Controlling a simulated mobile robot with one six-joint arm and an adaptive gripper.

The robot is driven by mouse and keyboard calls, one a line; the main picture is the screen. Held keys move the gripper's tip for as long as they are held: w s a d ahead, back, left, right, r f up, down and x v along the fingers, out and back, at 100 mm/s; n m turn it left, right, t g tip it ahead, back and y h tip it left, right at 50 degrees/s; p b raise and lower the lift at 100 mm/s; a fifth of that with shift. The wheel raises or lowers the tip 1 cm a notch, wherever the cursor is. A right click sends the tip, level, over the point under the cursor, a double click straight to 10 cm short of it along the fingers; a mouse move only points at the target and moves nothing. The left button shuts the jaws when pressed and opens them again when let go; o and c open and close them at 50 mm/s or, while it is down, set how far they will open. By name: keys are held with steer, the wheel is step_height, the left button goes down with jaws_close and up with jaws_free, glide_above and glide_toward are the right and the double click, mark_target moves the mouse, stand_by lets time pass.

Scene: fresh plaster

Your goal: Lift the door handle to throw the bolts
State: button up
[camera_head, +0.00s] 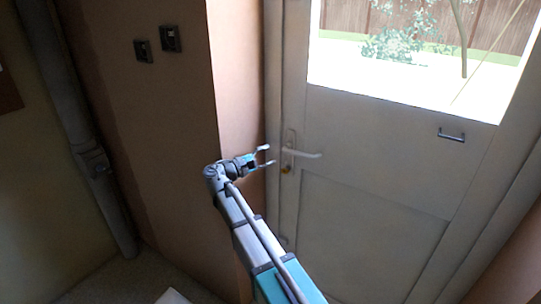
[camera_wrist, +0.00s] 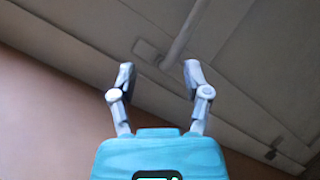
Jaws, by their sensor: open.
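The pale lever door handle (camera_head: 303,153) sits on a narrow plate near the left edge of the white door (camera_head: 375,185). Its lever points right and lies about level. A brass-coloured lock (camera_head: 285,169) shows just below it. My gripper (camera_head: 267,155) is just left of the handle in the head view, open, with nothing between its fingers. In the wrist view, my gripper (camera_wrist: 158,75) shows two spread fingertips, with the handle (camera_wrist: 178,45) beyond them, seen at a slant. The fingers look apart from the handle. The bolts are not visible.
The door has a large glass pane (camera_head: 415,60) and a small dark pull (camera_head: 451,135) at right. A reddish wall corner (camera_head: 235,85) stands close to my arm on the left. Two switches (camera_head: 158,44) and a vertical pipe (camera_head: 75,120) are farther left.

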steer(key=shift+v, duration=1.85)
steer(key=shift+r, duration=0.1)
steer(key=s+d+f+m+g+y+p, duration=0.1)
steer(key=s+d+f+m+g+y, duration=0.2)
steer(key=s+d+f, duration=0.3)
steer(key=s+d+f+m+g+y+p, duration=0.2)
steer(key=s+d+f+m+g+y, duration=0.15)
steer(key=d, duration=0.45)
steer(key=s+f+m+g+y+p, duration=0.1)
steer(key=s+f+m+y, duration=0.1)
steer(key=s+y, duration=0.3)
steer(key=s+f+m+g+y+p, duration=0.1)
steer(key=s+m+y, duration=0.3)
steer(key=s, duration=0.4)
steer(key=shift+s+f+m+y+p, duration=0.3)
steer(key=shift+f+m+y+p, duration=0.1)
steer(key=shift+f+y, duration=0.45)
steer(key=shift+d, duration=0.15)
stand_by(0.6)
